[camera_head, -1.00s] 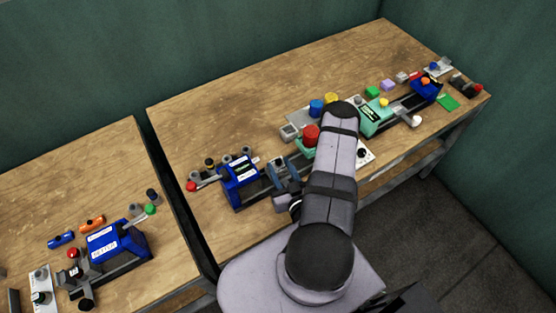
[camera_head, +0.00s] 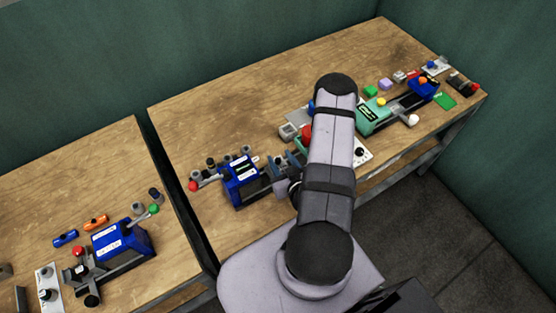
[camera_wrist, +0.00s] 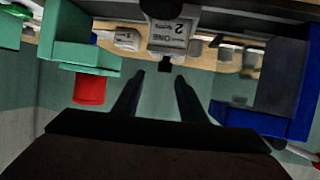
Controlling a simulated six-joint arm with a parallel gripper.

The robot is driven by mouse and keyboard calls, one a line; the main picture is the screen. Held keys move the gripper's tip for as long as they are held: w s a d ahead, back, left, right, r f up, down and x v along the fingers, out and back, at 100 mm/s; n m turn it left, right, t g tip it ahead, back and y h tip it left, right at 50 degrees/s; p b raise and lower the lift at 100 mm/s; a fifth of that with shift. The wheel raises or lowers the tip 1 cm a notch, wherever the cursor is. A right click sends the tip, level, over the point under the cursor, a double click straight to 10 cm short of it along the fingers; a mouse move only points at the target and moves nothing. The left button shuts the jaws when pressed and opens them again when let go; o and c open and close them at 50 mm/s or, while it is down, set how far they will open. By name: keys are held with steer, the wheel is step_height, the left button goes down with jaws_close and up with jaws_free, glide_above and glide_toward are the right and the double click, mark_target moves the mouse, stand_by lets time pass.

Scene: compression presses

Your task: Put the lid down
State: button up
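I cannot single out a lid with certainty. In the wrist view, which shows the bench upside down, a light grey labelled block (camera_wrist: 172,36) with a small dark tip lies just beyond my gripper (camera_wrist: 160,82). My two dark fingers stand apart with nothing between them, and the block looks clear of them. In the head view my arm hides most of my gripper, beside the blue press (camera_head: 240,182) on the middle bench. The blue press body also shows at right in the wrist view (camera_wrist: 300,85), and a green press body (camera_wrist: 80,35) is at left.
A red knob (camera_wrist: 89,89) hangs by the green body in the wrist view. A second green press (camera_head: 370,117) stands farther right on the bench. Another blue press (camera_head: 124,240) is on the left bench. Bare wood (camera_head: 215,115) lies behind the presses.

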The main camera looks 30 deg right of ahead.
mark_target(283, 165)
steer(key=r, duration=0.1)
steer(key=d+r+g+p, duration=0.1)
steer(key=r, duration=0.1)
steer(key=shift+w+g+p, duration=0.15)
steer(key=shift+g+p, duration=0.15)
steer(key=s+a+f+g+b, duration=0.1)
steer(key=f+m+g+b, duration=0.1)
steer(key=shift+s+a+f+g+y, duration=0.25)
steer(key=shift+s+a+g+y, duration=0.05)
steer(key=shift+s+a+g, duration=0.1)
steer(key=shift+x, duration=1.2)
steer(key=shift+r, duration=0.1)
jaws_close()
